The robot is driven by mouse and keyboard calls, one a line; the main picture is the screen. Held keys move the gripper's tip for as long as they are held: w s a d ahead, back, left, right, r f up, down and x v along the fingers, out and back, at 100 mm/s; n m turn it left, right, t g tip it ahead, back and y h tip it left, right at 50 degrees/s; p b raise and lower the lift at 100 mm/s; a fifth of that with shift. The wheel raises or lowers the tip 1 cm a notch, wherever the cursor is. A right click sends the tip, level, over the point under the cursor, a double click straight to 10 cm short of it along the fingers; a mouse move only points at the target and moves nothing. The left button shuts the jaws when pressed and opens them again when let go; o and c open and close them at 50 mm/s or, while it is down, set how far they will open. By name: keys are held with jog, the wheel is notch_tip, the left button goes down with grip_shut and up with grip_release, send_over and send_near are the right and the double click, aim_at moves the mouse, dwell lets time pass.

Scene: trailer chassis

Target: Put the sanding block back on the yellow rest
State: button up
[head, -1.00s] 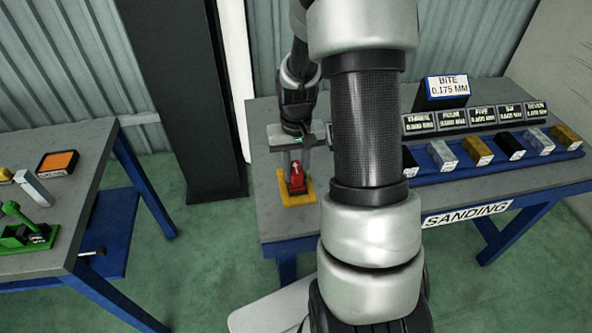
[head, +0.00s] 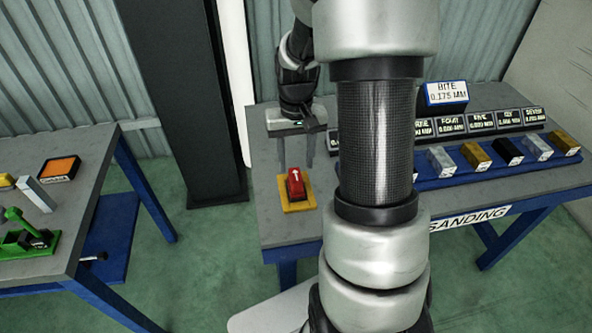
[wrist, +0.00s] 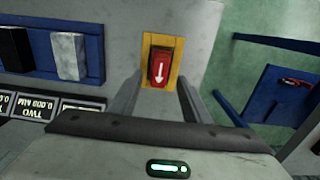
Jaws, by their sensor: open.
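The red sanding block (head: 295,184), marked with a white arrow, sits on the yellow rest (head: 298,207) at the left end of the sanding table. In the wrist view the block (wrist: 161,66) lies within the yellow border of the rest (wrist: 147,46). My gripper (head: 296,163) is open and empty, raised above and behind the block in the head view. In the wrist view its fingers (wrist: 158,90) stand apart on either side of the view toward the block, touching nothing that I can see.
A blue tray (head: 435,181) of several coloured blocks lies on the sanding table (head: 268,225), with a row of dark labels and a "BITE 0.175 MM" sign (head: 446,92) behind. A dark column (head: 190,100) stands to the left. Another table (head: 85,215) holds an orange pad and green tool.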

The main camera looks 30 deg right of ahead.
aim_at(296, 176)
notch_tip(296, 176, up, 6)
jog(key=shift+f+p, duration=0.15)
jog(key=shift+p, duration=0.15)
dwell(0.4)
